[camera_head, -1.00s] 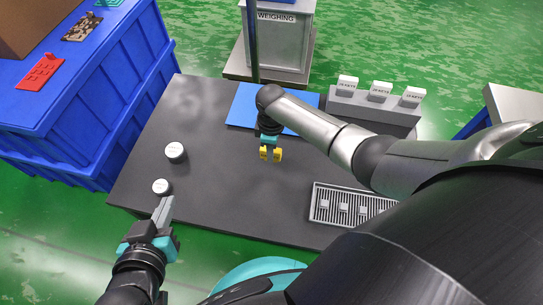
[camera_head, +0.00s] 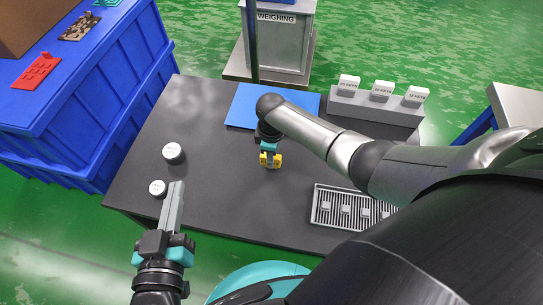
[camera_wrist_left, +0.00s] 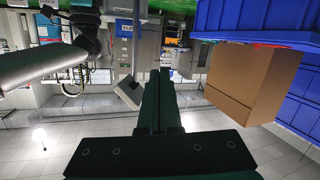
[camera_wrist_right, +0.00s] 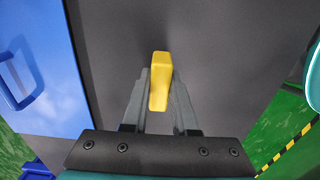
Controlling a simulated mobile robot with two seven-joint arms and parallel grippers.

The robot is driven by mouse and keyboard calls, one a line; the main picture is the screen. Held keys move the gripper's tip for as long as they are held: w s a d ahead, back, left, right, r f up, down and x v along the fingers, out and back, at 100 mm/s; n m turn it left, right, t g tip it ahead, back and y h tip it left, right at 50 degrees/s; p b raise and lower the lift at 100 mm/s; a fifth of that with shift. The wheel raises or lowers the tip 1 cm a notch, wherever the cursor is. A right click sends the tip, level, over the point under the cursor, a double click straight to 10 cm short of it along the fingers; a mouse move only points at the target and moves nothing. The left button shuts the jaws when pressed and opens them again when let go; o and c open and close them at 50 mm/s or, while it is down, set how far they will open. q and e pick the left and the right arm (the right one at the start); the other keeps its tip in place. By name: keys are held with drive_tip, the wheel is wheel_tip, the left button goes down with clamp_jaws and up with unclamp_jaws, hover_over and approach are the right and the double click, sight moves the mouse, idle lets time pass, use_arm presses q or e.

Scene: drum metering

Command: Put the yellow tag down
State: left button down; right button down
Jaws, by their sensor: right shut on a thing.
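The yellow tag (camera_head: 271,160) is in my right gripper (camera_head: 269,157), over the middle of the dark table (camera_head: 210,200). In the right wrist view the yellow tag (camera_wrist_right: 159,82) stands between the two fingers of the right gripper (camera_wrist_right: 158,95), which are shut on it. I cannot tell whether the tag touches the table. My left gripper (camera_head: 177,190) is at the table's front left edge, its fingers together and nothing visible between them; the left wrist view also shows these fingers (camera_wrist_left: 160,85) side by side.
A blue mat (camera_head: 245,105) lies behind the right gripper. Two white round pieces (camera_head: 173,152) stand at the left. A slotted tray (camera_head: 322,207) is at the front right. A grey rack (camera_head: 375,108) holds white labelled cards. Blue crates (camera_head: 120,110) stand left of the table.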

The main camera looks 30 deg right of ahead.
drive_tip(key=c, duration=0.7)
unclamp_jaws()
drive_tip(key=shift+f, duration=0.1)
